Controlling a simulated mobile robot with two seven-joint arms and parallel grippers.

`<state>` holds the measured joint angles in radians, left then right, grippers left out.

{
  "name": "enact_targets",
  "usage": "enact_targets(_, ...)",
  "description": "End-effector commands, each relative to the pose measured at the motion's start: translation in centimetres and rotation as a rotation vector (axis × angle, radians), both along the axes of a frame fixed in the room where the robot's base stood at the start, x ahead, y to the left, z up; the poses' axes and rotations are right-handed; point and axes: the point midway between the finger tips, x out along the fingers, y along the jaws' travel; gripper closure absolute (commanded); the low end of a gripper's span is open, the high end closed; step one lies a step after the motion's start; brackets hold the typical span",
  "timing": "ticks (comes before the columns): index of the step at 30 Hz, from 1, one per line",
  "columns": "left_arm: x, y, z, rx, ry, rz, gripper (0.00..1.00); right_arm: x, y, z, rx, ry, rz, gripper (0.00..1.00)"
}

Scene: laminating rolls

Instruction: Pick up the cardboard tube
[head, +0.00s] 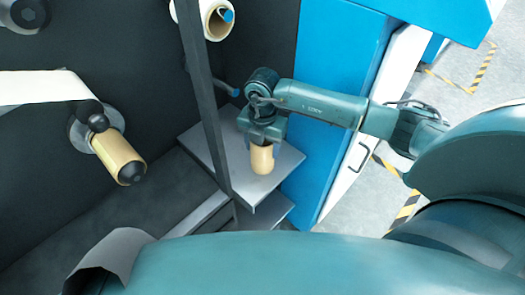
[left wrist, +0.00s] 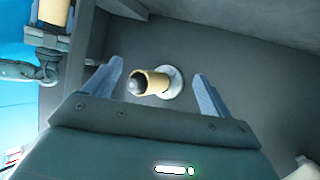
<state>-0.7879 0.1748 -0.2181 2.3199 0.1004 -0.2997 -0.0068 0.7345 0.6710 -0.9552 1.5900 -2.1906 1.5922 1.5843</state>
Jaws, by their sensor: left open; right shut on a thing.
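A tan cardboard tube (head: 262,159) is held upright in my right gripper (head: 263,142), over the grey shelf (head: 287,158). The gripper is shut around its upper part. In the left wrist view this tube (left wrist: 54,12) shows at the top left edge, with my right gripper (left wrist: 48,38) on it. Another tan tube (head: 118,157) sits on a dark spindle with a round flange on the black machine face; it also shows in the left wrist view (left wrist: 158,82). My left gripper (left wrist: 158,88) is open and empty, its fingers framing this tube in its view, apart from it.
A white roll (head: 215,18) on a blue-ended spindle is at the top. A dark upright post (head: 205,95) stands between spindle and shelf. A blue cabinet (head: 335,75) borders the shelf's right side.

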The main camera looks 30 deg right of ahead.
Motion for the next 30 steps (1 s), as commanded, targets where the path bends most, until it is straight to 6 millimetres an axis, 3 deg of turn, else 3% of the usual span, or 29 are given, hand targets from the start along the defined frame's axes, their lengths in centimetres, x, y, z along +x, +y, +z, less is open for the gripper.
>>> enact_targets(14,0.0,-0.3,0.5,-0.004,0.025,-0.006,0.17,-0.3,0.2,1.1,-0.001,-0.001,0.001,0.65)
enact_targets(23,0.9,-1.8,0.1,-0.010,0.132,-0.039,0.17,-0.3,0.2,5.6,0.001,-0.001,-0.001,0.65)
enact_targets(27,0.8,-1.6,1.1,0.026,0.139,-0.046,0.17,-0.3,0.2,7.8,-0.001,-0.001,0.000,0.65)
enact_targets(30,0.7,-1.5,1.6,0.048,0.140,-0.050,0.17,-2.1,1.5,7.5,0.000,0.003,0.005,0.65)
